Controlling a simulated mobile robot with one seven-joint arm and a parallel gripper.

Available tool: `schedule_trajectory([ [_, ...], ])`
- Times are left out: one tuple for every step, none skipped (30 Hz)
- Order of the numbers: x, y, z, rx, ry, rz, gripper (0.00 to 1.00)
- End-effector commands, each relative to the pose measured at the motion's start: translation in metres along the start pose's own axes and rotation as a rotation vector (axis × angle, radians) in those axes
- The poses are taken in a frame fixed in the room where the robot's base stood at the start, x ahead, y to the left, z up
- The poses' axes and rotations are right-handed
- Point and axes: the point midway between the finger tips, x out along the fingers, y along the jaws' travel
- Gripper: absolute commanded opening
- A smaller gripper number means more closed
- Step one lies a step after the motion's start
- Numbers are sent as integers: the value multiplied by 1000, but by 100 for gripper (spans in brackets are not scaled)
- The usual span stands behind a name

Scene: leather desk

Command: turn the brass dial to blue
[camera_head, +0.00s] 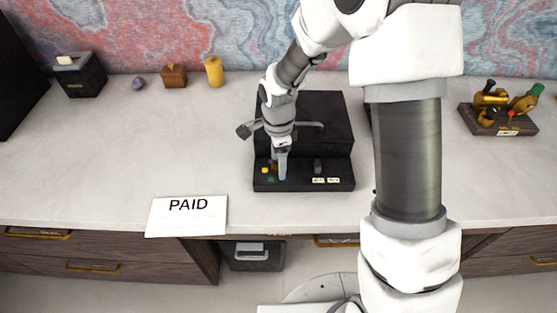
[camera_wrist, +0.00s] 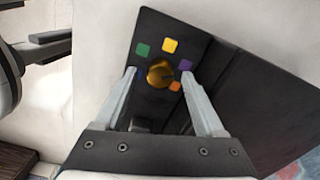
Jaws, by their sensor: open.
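The brass dial (camera_wrist: 159,73) sits on the front panel of a black device (camera_wrist: 205,50) in the wrist view. Coloured squares lie around it: green (camera_wrist: 143,49), yellow (camera_wrist: 169,45), purple (camera_wrist: 186,65) and orange (camera_wrist: 175,86). The dial's pointer direction is not clear. My gripper (camera_wrist: 158,74) is open, with one finger on each side of the dial; I cannot tell whether they touch it. In the head view my gripper (camera_head: 282,177) hides the dial.
A white PAID card (camera_head: 188,216) lies at the desk's front edge. A black box (camera_head: 80,75), a purple item (camera_head: 138,84), a brown box (camera_head: 173,76) and a yellow cylinder (camera_head: 214,71) stand at back left. A wooden tray (camera_head: 478,123) is at right. The desk's left middle is clear.

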Motion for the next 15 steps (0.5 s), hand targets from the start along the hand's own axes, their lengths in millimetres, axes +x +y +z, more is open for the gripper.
schedule_trajectory([
  [0,0,0,0,0,0,71],
  [0,0,0,0,0,0,69],
  [0,0,0,0,0,0,62],
  [0,0,0,0,0,0,57],
  [0,0,0,0,0,0,51],
  [0,0,0,0,0,0,44],
  [0,0,0,0,0,0,39],
  [0,0,0,0,0,0,33],
  [0,0,0,0,0,0,26],
  [0,0,0,0,0,0,21],
  [0,0,0,0,0,0,15],
  [0,0,0,0,0,0,8],
  [0,0,0,0,0,0,3],
  [0,0,0,0,0,0,0],
  [0,0,0,0,0,0,0],
])
